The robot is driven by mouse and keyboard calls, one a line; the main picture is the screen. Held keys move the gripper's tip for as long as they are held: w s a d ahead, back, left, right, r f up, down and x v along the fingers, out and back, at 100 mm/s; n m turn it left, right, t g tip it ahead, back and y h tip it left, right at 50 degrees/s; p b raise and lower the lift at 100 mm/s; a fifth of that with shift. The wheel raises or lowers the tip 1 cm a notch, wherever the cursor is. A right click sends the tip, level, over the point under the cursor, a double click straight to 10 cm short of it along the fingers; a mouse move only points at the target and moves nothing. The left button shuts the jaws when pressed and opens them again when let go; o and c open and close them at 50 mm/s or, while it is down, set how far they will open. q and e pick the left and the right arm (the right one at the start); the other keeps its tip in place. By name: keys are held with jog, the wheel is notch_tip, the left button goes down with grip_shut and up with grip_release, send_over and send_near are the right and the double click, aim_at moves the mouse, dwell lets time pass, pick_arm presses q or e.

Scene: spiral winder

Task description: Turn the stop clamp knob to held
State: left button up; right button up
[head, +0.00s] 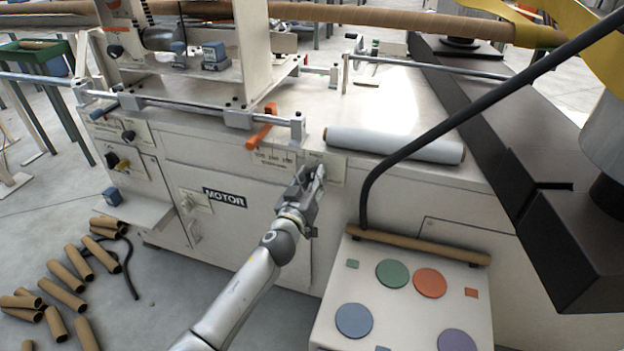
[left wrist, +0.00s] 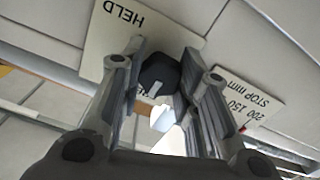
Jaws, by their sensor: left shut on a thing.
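The stop clamp knob (left wrist: 158,72) is dark and rounded with a pale mark on its lower side in the left wrist view. It sits on a pale label plate (left wrist: 118,38) that reads HELD, upside down here. A second word on that plate is mostly covered by a finger. My left gripper (head: 311,177) reaches the front panel of the machine, and its fingers are shut on the knob, one on each side. In the head view the gripper hides the knob, and the plate (head: 335,163) shows beside it. My right gripper is not in view.
The stop scale plate (left wrist: 248,97) is beside the knob plate. An orange lever (head: 262,127) on a rail stands above left. A white roll (head: 395,145) lies on the machine top. A black hose (head: 415,152) and a button panel (head: 345,285) are at the right.

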pick_arm(q)
jog(key=m, duration=0.2)
jog(key=shift+m, duration=0.3)
jog(key=m, duration=0.3)
jog(key=shift+m, duration=2.2)
jog(key=m, duration=0.2)
jog(key=shift+m, duration=0.4)
jog(key=m, duration=0.5)
jog(key=shift+a, duration=0.1)
jog(key=m, duration=0.5)
jog(key=shift+p, duration=0.4)
jog(key=shift+m, duration=0.3)
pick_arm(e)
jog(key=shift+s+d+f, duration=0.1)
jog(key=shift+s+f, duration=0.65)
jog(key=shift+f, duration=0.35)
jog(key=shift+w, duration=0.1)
